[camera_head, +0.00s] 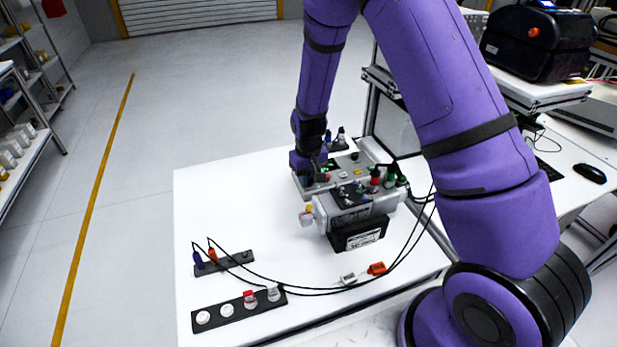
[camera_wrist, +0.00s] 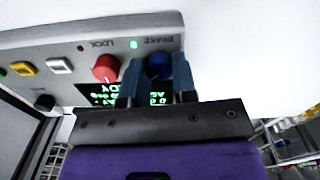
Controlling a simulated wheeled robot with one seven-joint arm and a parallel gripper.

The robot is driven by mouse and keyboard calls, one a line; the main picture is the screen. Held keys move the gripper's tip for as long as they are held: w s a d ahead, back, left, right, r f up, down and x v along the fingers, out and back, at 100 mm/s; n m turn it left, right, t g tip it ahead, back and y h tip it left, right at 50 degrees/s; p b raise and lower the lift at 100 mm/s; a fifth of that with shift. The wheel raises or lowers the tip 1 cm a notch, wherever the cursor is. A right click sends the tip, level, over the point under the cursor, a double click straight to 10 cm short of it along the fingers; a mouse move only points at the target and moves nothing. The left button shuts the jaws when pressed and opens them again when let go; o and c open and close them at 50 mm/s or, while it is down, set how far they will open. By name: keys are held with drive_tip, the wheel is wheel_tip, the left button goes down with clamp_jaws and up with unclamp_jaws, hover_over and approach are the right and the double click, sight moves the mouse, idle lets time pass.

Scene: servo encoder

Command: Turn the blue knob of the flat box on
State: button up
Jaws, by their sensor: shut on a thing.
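The flat box (camera_wrist: 190,30) is light grey, and in the head view it lies on the white table (camera_head: 225,200). The blue knob (camera_wrist: 158,65) sits on its panel beside the BRAKE label. My gripper (camera_wrist: 158,76) is shut on the blue knob, one finger on each side. A green light (camera_wrist: 134,44) by the BRAKE label is lit. In the head view my gripper (camera_head: 316,172) is at the box's left end and hides the knob. The knob's pointer cannot be made out.
A red knob (camera_wrist: 105,68) stands close to one finger, by the LOCK label. A display with green text is partly hidden behind the fingers. A grey device with a dark base (camera_head: 355,236) sits in front of the box. Black cables cross the table to a dark socket strip (camera_head: 228,262).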

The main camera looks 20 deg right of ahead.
sight(309, 179)
drive_tip(key=shift+m, duration=0.9)
drive_tip(key=o, duration=0.9)
drive_tip(key=shift+o, duration=0.2)
wheel_tip(309, 179, up, 11)
drive_tip(key=shift+f, duration=0.1)
